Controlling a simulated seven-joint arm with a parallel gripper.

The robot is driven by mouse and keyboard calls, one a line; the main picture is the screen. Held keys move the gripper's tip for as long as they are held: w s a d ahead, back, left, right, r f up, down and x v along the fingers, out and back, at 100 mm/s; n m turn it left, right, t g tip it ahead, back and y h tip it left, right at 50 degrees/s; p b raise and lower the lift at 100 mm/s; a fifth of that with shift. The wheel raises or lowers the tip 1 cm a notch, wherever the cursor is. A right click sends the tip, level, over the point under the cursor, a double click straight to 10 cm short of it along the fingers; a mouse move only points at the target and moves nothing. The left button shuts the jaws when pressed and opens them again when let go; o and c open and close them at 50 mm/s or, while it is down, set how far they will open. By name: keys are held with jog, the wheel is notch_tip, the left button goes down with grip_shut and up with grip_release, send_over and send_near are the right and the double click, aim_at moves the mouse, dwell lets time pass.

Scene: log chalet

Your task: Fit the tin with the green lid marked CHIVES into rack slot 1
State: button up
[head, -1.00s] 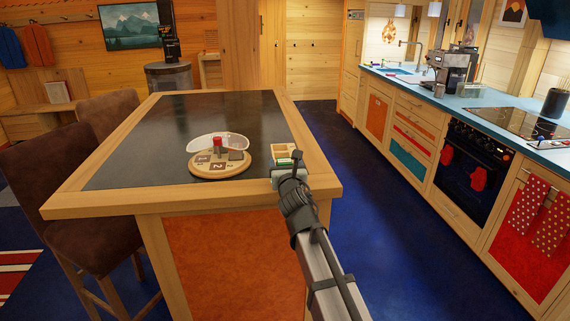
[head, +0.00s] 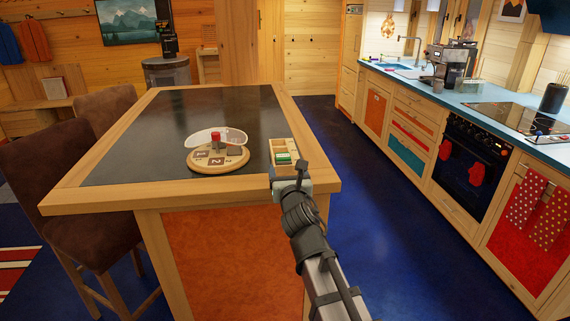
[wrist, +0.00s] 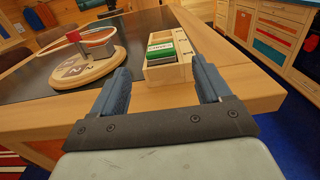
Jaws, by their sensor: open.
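A tin with a green lid (wrist: 162,57) sits in a small wooden box on the counter; it also shows in the head view (head: 283,157). Its lid marking is too small to read. The round wooden rack (head: 218,167) stands left of the box, with numbered dark squares, a red knob and a clear curved guard. The rack also shows in the wrist view (wrist: 88,72). The square marked 1 (head: 201,155) is at its left, with no tin visible on it. My gripper (wrist: 161,67) is open and empty, its fingers on either side of the box's near end in the picture.
The wooden box (wrist: 168,74) has compartments, and a white-topped item (wrist: 160,46) lies beyond the green lid. The dark counter (head: 160,130) is clear left of and behind the rack. Its wooden edge (head: 110,200) runs along the front. Two brown chairs stand at the left.

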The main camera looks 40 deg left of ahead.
jog(key=w+d+f+m+g+h, duration=0.1)
jog(key=w+d+f+m+h, duration=0.25)
jog(key=d+f, duration=0.35)
jog(key=w+d+f+m+h, duration=0.2)
jog(key=d+f+m, duration=0.25)
jog(key=f, duration=0.45)
jog(key=w+d+f+m+g+h, duration=0.15)
jog(key=d+f+m, duration=0.25)
jog(key=d+f, duration=0.4)
jog(key=s+d+f+m+g+h, duration=0.2)
jog(key=d+f+m+g+h, duration=0.3)
jog(key=d+f+m, duration=1.1)
jog(key=s+d+f+m+g+h, duration=0.1)
jog(key=s+d+f+m+g, duration=0.2)
jog(key=s+d+f, duration=0.7)
jog(key=s+d+f+m+g+h, duration=0.1)
jog(key=s+d+f+m+g, duration=0.3)
jog(key=d+f, duration=0.6)
jog(key=s+d+f+m+g, duration=0.1)
jog(key=s+f+m, duration=0.1)
jog(key=s, duration=0.5)
jog(key=s+d+f+m+g+y, duration=0.1)
jog(key=s+d+f+m+g, duration=0.1)
jog(key=s, duration=0.5)
jog(key=s+d+f+m+g, duration=0.2)
jog(key=s+f+m, duration=0.1)
jog(key=s+m, duration=0.3)
jog(key=shift+s+f, duration=0.15)
jog(key=shift+s, duration=0.65)
